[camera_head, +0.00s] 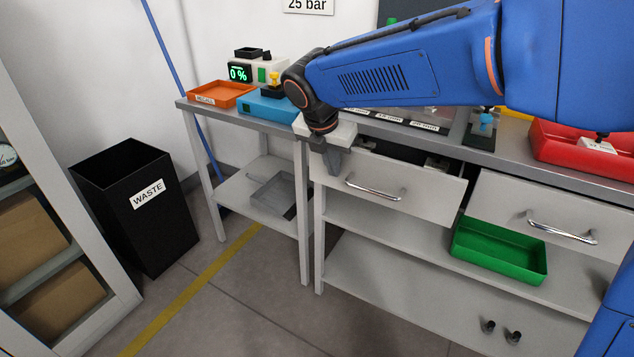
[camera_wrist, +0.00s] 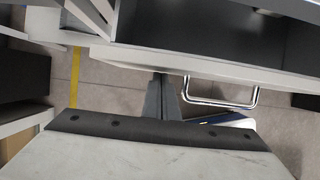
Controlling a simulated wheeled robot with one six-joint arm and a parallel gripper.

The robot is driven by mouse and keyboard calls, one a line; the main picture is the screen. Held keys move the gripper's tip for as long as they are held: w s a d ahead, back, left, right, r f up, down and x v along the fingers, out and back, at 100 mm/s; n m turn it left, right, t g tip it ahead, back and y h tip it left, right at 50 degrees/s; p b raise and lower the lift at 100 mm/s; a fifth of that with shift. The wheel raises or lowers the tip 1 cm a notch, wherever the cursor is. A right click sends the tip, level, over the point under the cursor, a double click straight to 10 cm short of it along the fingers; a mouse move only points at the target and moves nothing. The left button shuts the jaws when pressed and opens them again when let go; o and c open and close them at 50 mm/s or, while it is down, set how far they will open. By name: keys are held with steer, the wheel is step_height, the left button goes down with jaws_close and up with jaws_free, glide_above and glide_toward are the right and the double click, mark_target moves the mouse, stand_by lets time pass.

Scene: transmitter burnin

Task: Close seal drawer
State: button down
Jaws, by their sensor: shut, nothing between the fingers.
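A white drawer (camera_head: 425,192) under the bench stands pulled out, with a silver bar handle (camera_head: 375,190) on its front. In the wrist view its dark inside (camera_wrist: 205,30), front panel edge (camera_wrist: 200,66) and handle (camera_wrist: 222,100) show. No label naming it as the seal drawer is readable. My gripper (camera_head: 335,168) is shut and empty at the left end of the drawer front, left of the handle. In the wrist view the fingertips (camera_wrist: 160,76) are at the outer face of the front; I cannot tell if they touch it.
A second drawer (camera_head: 510,207) with a handle is to the right. A green tray (camera_head: 495,262) sits on the shelf below. A red tray (camera_head: 560,150) is on the bench. A black waste bin (camera_head: 165,225) stands left; the floor before the bench is clear.

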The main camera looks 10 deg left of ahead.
steer(key=w, duration=0.2)
steer(key=w+d, duration=0.1)
steer(key=w, duration=0.3)
steer(key=shift+w+d, duration=0.15)
steer(key=shift+d, duration=0.25)
steer(key=shift+w+d+r, duration=0.1)
steer(key=shift+w, duration=0.2)
steer(key=shift+w+r, duration=0.1)
